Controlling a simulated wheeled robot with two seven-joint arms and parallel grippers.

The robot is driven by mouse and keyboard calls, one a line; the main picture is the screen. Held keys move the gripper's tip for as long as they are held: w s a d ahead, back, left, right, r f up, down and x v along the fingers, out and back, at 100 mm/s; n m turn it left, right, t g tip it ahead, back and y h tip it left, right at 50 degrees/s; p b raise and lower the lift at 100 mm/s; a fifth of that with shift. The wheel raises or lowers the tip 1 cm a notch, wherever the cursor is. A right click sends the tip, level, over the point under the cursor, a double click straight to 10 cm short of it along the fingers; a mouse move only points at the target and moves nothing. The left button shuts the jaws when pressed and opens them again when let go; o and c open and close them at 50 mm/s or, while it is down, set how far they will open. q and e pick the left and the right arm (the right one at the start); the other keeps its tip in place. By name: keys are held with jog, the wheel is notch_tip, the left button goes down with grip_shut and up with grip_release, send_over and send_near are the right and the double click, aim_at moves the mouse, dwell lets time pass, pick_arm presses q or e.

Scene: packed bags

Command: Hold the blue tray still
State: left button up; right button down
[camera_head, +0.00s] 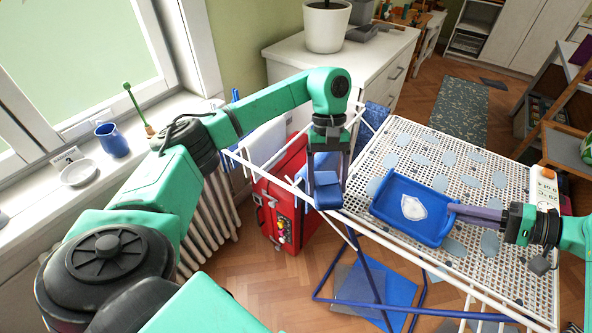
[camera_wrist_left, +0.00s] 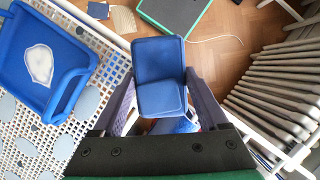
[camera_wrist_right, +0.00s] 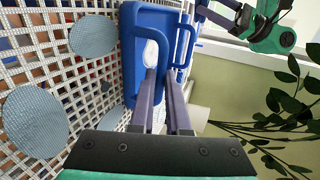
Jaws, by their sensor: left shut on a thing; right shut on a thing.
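The blue tray (camera_head: 385,209) lies on the white perforated rack top in the head view, with a whitish, shield-shaped patch inside it. It also shows at the upper left in the left wrist view (camera_wrist_left: 68,84) and edge-on in the right wrist view (camera_wrist_right: 128,50). My right gripper (camera_head: 454,214) is shut on the tray's near-right side; its fingers meet at the tray's handle in the right wrist view (camera_wrist_right: 162,75). My left gripper (camera_head: 327,181) is shut on a blue padded case (camera_wrist_left: 158,62), held in the air left of the tray, beside the rack.
The perforated rack top (camera_head: 400,138) carries several grey oval patches. A red case (camera_head: 283,200) stands on the floor below my left arm. A windowsill with a blue mug (camera_head: 112,140) is at the left. A white cabinet (camera_head: 345,62) with a plant pot stands behind.

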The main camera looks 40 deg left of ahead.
pick_arm(q)
jog(key=w+d+r+n+t+y, duration=0.25)
jog(key=w+d+n+t, duration=0.2)
jog(key=d+n, duration=0.7)
jog(key=w+d+r+n+t+y, duration=0.1)
jog(key=w+d+r+n+t, duration=0.5)
jog(key=n, duration=1.1)
jog(key=shift+s+d+f+m+g+h, duration=0.1)
jog(key=shift+s+d+f+g, duration=0.25)
jog(key=shift+f, duration=1.3)
jog(key=shift+s+f+m+g+h, duration=0.15)
jog(key=shift+f+g, duration=0.25)
jog(key=shift+f, duration=1.25)
jog(key=shift+s+d+f+g, duration=0.25)
jog(key=shift+f+g, duration=0.15)
jog(key=shift+f, duration=1.25)
jog(key=shift+f, duration=0.55)
